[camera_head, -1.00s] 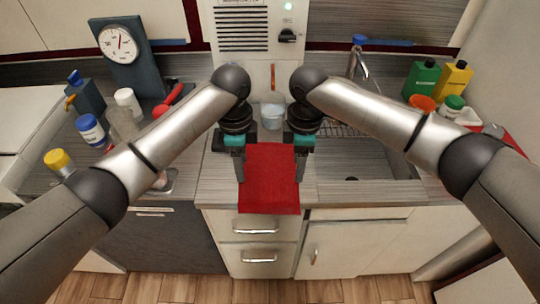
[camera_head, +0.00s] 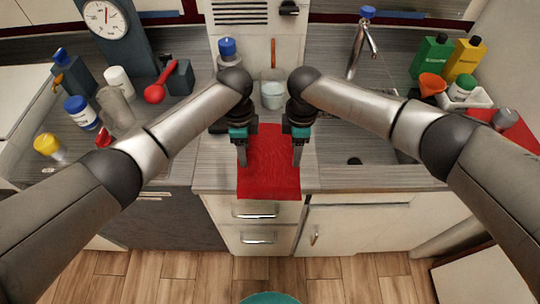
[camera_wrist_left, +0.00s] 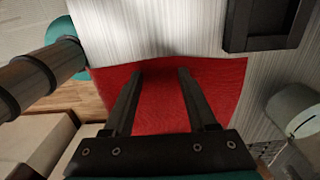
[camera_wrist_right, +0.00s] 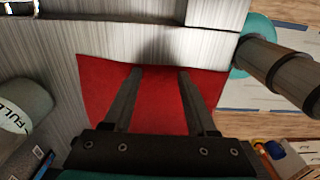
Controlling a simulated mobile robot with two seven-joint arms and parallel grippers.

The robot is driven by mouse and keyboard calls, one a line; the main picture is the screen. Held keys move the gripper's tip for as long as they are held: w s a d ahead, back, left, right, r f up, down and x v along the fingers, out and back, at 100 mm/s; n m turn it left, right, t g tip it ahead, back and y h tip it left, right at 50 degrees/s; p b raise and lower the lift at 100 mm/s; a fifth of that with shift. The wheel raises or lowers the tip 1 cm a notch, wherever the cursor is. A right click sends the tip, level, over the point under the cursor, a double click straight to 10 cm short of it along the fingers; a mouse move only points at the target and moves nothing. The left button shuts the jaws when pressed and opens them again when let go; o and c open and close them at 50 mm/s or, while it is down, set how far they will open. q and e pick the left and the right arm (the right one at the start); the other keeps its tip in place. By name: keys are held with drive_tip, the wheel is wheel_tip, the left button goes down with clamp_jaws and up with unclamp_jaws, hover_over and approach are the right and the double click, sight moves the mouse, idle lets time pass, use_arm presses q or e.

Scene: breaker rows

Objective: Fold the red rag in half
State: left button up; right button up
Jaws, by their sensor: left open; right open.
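The red rag (camera_head: 268,165) lies flat and spread out on the counter between the sink and the left counter section, its near part reaching the front edge above the drawers. My left gripper (camera_head: 242,163) is open and points down at the rag's left side. My right gripper (camera_head: 297,163) is open and points down at its right side. The left wrist view shows the rag (camera_wrist_left: 160,95) under and between the open fingers. The right wrist view shows the rag (camera_wrist_right: 155,90) likewise. Neither gripper holds cloth; whether the fingertips touch it I cannot tell.
The sink with its faucet (camera_head: 362,45) is to the right. Bottles, a red ladle (camera_head: 155,92) and a scale (camera_head: 106,18) stand on the left. Green and yellow bottles (camera_head: 465,58) stand at the back right.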

use_arm(q)
drive_tip(key=shift+f, duration=0.25)
use_arm(e)
drive_tip(key=shift+f, duration=0.25)
use_arm(q)
drive_tip(key=shift+c, duration=0.8)
use_arm(e)
drive_tip(key=shift+c, duration=0.8)
use_arm(q)
clamp_jaws()
use_arm(e)
clamp_jaws()
use_arm(q)
drive_tip(key=shift+r, duration=0.15)
use_arm(e)
drive_tip(key=shift+r, duration=0.2)
